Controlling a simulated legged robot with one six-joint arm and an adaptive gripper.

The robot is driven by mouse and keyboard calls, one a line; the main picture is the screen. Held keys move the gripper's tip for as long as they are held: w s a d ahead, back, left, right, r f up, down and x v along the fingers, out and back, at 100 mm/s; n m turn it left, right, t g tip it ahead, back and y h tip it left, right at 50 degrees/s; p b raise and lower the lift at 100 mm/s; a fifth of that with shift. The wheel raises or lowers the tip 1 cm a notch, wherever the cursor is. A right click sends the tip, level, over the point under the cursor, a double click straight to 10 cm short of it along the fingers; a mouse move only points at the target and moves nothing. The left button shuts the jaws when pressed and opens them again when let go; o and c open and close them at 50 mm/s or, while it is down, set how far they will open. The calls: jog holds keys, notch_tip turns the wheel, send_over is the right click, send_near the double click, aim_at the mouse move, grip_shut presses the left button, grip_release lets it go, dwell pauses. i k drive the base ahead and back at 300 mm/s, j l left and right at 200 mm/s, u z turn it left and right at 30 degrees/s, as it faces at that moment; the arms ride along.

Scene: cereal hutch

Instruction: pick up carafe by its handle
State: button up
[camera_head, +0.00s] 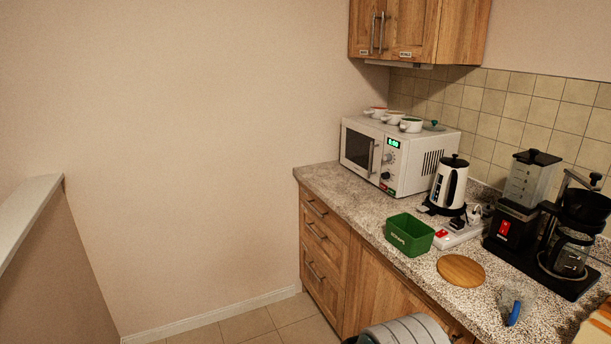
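A dark glass carafe (568,258) sits in the black coffee maker (585,208) at the right end of the counter. It stands upright on the machine's base, under the filter holder. Its handle is hard to make out against the dark machine. My gripper is not in view. A grey rounded part at the bottom edge looks like part of my arm.
A clear vessel with a blue handle (513,310) and a round wooden board (461,270) lie in front of the machine. A green box (409,234), power strip (458,233), kettle (449,186) and microwave (400,155) stand farther left. Wooden cabinets (410,28) hang above.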

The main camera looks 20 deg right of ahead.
aim_at(566, 253)
jog(key=i+z, duration=0.2)
jog(key=z, duration=0.25)
jog(key=i+z, duration=0.2)
jog(key=z, duration=0.25)
jog(key=i+j+z, duration=0.15)
jog(key=z, duration=0.35)
jog(key=i+z, duration=0.25)
jog(key=z, duration=0.2)
jog(key=i+j+z, duration=0.1)
jog(key=z, duration=0.3)
jog(key=i+j+z, duration=0.2)
jog(key=z, duration=0.25)
jog(key=i, duration=0.1)
